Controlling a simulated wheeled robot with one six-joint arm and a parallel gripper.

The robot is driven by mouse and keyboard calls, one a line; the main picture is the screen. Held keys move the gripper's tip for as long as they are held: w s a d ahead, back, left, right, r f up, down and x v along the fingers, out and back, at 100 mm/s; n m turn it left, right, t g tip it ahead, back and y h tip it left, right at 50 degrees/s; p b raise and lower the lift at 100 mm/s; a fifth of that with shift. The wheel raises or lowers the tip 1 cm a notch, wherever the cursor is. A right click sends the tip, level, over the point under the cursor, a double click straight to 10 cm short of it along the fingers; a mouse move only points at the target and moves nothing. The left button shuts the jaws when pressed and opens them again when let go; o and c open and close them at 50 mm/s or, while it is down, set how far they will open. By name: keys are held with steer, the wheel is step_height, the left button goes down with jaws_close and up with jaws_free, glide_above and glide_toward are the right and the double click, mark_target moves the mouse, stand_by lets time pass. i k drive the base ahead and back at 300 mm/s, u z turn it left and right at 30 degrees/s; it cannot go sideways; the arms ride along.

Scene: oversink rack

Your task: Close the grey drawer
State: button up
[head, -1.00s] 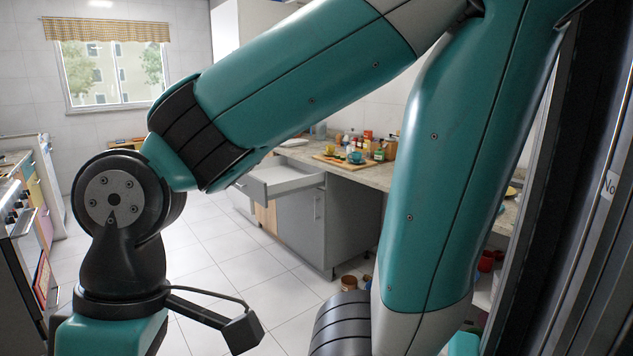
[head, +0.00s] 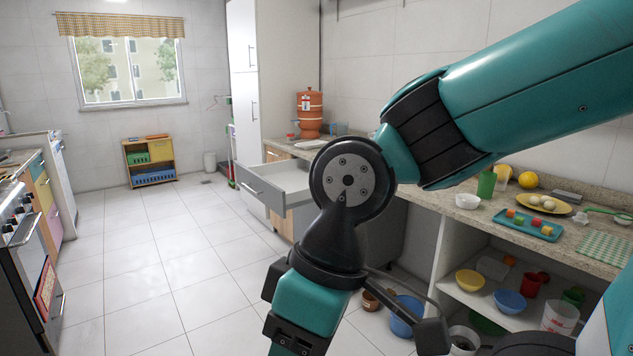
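The grey drawer (head: 262,192) is pulled out of the counter unit on the right side of the kitchen, in the middle of the head view. Its grey front faces left and carries a slim handle; its light inside shows from above. My arm's wrist overlaps the drawer's right part and hides where it meets the cabinet. My arm reaches in from the right, in front of the counter. The gripper's fingers are not visible, so its distance from the drawer cannot be seen.
The stone counter (head: 470,213) runs along the right wall, holding a blue tray (head: 532,224) and a yellow plate (head: 543,204). Open shelves below hold bowls. A blue bucket (head: 405,315) stands on the floor. A stove (head: 22,240) is at left. The tiled floor (head: 150,265) between is clear.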

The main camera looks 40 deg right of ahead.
mark_target(282, 186)
steer(key=z, duration=0.55)
steer(key=i, duration=1.4)
steer(key=z, duration=0.55)
steer(key=i, duration=1.6)
steer(key=u, duration=0.75)
steer(key=i, duration=0.4)
steer(key=u, duration=0.4)
